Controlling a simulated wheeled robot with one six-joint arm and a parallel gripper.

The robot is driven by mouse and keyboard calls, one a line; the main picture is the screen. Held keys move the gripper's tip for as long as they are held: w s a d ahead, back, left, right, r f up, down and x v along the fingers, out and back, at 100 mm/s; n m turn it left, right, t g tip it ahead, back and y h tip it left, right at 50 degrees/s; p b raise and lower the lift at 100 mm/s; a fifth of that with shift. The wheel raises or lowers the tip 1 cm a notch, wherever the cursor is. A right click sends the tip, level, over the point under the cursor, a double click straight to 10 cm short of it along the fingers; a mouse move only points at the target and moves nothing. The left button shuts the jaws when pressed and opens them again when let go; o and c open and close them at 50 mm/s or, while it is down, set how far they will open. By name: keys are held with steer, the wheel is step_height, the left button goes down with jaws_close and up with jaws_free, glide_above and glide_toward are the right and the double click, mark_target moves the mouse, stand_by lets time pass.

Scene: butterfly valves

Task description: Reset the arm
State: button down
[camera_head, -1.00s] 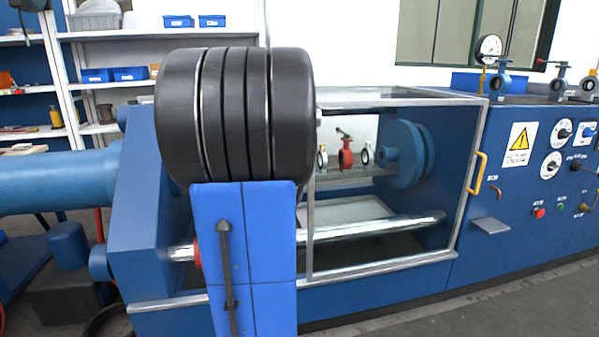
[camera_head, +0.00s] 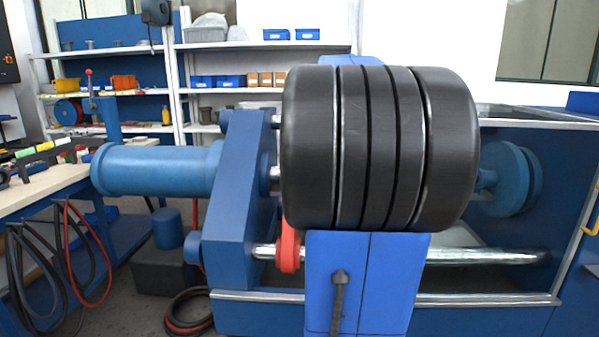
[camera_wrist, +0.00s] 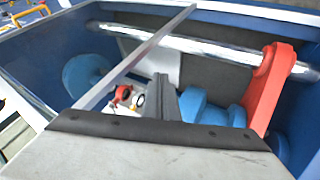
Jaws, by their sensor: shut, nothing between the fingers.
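My arm fills the middle of the head view, with a thick black ribbed joint (camera_head: 380,150) above a blue link (camera_head: 365,280). It blocks much of the test machine behind it. My gripper does not show in the head view. In the wrist view my gripper (camera_wrist: 163,82) shows as dark closed fingers beyond a grey body with a black edge. It is shut and empty, pointing into the blue machine bay. A small red valve (camera_wrist: 122,95) and a pale-and-black valve (camera_wrist: 139,101) appear beside the fingers in the picture; I cannot tell the gap.
The bay holds a shiny bar (camera_wrist: 210,50), a red bracket (camera_wrist: 268,88) and a blue round flange (camera_wrist: 86,74). A metal frame rail (camera_wrist: 140,55) crosses close by. A blue cylinder (camera_head: 155,170), workbench (camera_head: 45,192) and shelves (camera_head: 215,90) stand left and behind.

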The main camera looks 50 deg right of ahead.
steer(key=w+a+f+n+t+y, duration=0.1)
steer(key=w+a+f+n, duration=0.15)
steer(key=a, duration=0.65)
steer(key=w+a+f+n+t+y, duration=0.1)
steer(key=w+a+f+t, duration=0.15)
steer(key=a, duration=0.65)
steer(key=w+a+f+n+t+y, duration=0.1)
steer(key=w+a+f+n, duration=0.15)
steer(key=a, duration=0.65)
steer(key=s+a+f+n+y, duration=0.1)
steer(key=s+a+f+n, duration=0.1)
steer(key=a, duration=0.5)
steer(key=s+a+f+n+t+y, duration=0.1)
steer(key=s+a+f, duration=0.3)
steer(key=a+f, duration=0.3)
steer(key=s+a+f+n+t+y, duration=0.1)
steer(key=a+f, duration=0.3)
steer(key=a, duration=0.4)
steer(key=shift+s+f+n+y, duration=0.2)
steer(key=shift+s+n+y, duration=0.4)
steer(key=shift+s+n, duration=0.25)
